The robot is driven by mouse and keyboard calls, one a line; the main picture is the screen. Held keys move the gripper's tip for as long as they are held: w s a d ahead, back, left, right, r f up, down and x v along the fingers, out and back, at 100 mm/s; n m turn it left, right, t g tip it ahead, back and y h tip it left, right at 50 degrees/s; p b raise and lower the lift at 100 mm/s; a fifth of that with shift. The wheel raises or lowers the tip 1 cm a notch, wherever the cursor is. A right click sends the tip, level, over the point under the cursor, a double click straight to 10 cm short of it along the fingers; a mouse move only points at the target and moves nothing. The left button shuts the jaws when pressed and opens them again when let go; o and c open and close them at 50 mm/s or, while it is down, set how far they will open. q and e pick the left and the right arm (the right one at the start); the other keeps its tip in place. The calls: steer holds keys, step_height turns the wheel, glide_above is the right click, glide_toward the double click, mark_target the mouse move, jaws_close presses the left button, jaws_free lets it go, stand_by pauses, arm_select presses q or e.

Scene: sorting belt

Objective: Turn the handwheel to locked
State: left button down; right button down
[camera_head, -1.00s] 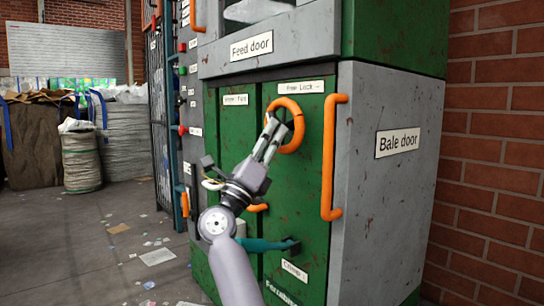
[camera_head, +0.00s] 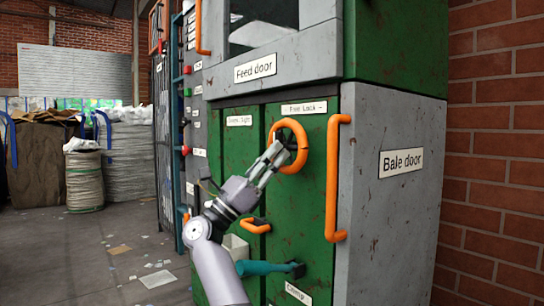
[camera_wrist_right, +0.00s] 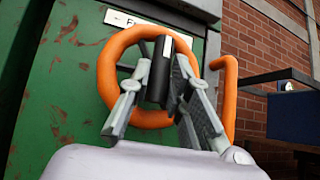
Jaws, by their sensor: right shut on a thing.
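The orange handwheel (camera_head: 304,150) is mounted on the green Bale door panel, under a label (camera_head: 303,107) that reads "Free" and "Lock" with arrows. My right gripper (camera_head: 275,155) reaches the left side of the wheel from below. In the right wrist view, its two fingers (camera_wrist_right: 160,92) are shut on a dark cylindrical grip (camera_wrist_right: 158,72) in front of the orange rim (camera_wrist_right: 106,72). The wheel's hub and spokes are partly hidden behind the fingers. My left gripper is not in view.
A vertical orange handle (camera_head: 331,180) stands close right of the wheel. A smaller orange handle (camera_head: 256,226) and a teal lever (camera_head: 270,268) sit below. A brick wall (camera_head: 495,150) is at the right. Open floor (camera_head: 110,265) lies at the left.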

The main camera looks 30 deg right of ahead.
steer(key=shift+f, duration=0.1)
steer(key=c, duration=1.5)
jaws_free()
steer(key=v, duration=1.2)
